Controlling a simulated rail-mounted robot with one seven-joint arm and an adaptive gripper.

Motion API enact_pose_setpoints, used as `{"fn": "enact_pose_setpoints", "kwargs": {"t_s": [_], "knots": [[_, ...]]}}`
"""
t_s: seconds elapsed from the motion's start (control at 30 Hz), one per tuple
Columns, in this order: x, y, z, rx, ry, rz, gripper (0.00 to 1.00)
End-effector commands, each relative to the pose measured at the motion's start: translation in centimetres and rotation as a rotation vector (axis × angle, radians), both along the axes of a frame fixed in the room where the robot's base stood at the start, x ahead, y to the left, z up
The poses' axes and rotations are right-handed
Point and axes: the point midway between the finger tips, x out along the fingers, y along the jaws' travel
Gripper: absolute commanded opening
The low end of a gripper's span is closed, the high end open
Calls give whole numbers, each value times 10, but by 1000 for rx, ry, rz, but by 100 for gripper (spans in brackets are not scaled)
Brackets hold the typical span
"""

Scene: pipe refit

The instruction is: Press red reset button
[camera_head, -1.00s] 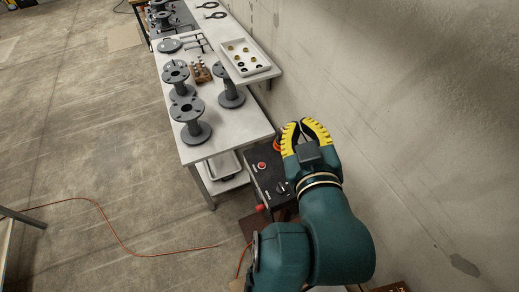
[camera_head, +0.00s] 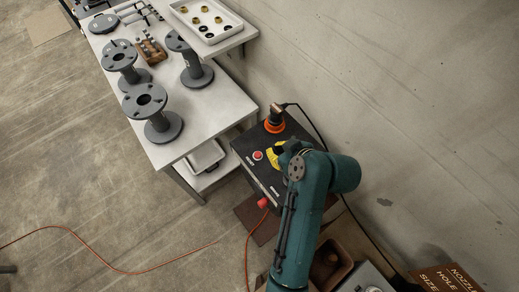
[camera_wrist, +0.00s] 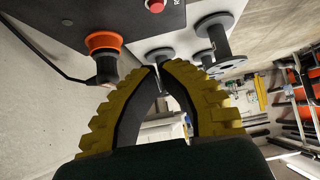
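The red reset button (camera_head: 257,155) sits on the top of a black control box (camera_head: 249,142), near its left edge. It also shows cut off at the top edge of the wrist view (camera_wrist: 156,5), with part of a label beside it. My gripper (camera_head: 272,155) is over the box, just right of the button in the head view, and partly hidden by my wrist. In the wrist view my yellow ribbed fingers (camera_wrist: 159,67) come together at the tips, with nothing held between them. The button is apart from the fingertips in the wrist view; the height gap is unclear.
An orange-collared black device (camera_head: 275,122) with a cable stands at the box's back. A red knob (camera_head: 263,203) is on the box's front side. Left is a table (camera_head: 222,113) with grey flanged pipes (camera_head: 153,108) and a white tray (camera_head: 206,20). The wall borders the right.

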Motion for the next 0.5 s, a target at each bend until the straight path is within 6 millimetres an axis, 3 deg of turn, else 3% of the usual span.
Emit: {"fn": "enact_pose_setpoints", "kwargs": {"t_s": [0.17,0.5], "knots": [[10,8,-12,1,2,4,0],[51,39,-64,-1,3,3,0]]}}
